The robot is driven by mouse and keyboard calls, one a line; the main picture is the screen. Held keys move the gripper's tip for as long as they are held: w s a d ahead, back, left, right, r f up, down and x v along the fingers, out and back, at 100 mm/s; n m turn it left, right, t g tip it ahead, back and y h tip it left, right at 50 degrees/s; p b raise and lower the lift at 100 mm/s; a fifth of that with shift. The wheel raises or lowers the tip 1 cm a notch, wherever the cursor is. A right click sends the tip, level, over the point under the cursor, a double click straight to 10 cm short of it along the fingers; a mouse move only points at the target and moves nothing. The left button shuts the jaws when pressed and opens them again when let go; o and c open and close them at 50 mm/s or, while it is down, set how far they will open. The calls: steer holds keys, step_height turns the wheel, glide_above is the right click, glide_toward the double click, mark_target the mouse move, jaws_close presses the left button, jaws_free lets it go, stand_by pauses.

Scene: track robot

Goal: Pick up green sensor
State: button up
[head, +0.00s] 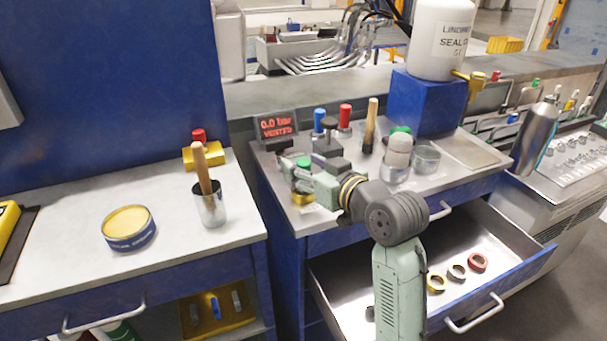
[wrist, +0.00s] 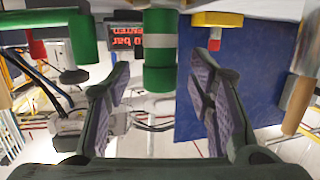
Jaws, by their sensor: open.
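The green sensor (wrist: 160,50) is a green cylinder with a pale band, and it shows upside down in the wrist view. Its end hangs in the picture between the two spread fingers of my gripper (wrist: 160,85), with a gap visible on each side. In the head view a green top (head: 303,163) shows beside my gripper (head: 305,172) over the middle worktop, and fingers and wrist partly hide it. My gripper is open and holds nothing. I cannot tell exactly how deep the sensor sits between the fingers.
A pressure display (head: 277,127), a blue-topped item (head: 319,120), a red-topped item (head: 345,116) and a wooden-handled tool (head: 371,122) stand close behind. A white-topped jar (head: 397,157) and metal tin (head: 426,159) stand right. An open drawer (head: 340,283) juts out below my arm.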

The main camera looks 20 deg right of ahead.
steer(key=shift+w+a+f, duration=0.1)
steer(key=shift+w+f, duration=0.05)
steer(key=shift+w, duration=0.3)
jaws_close()
stand_by(0.3)
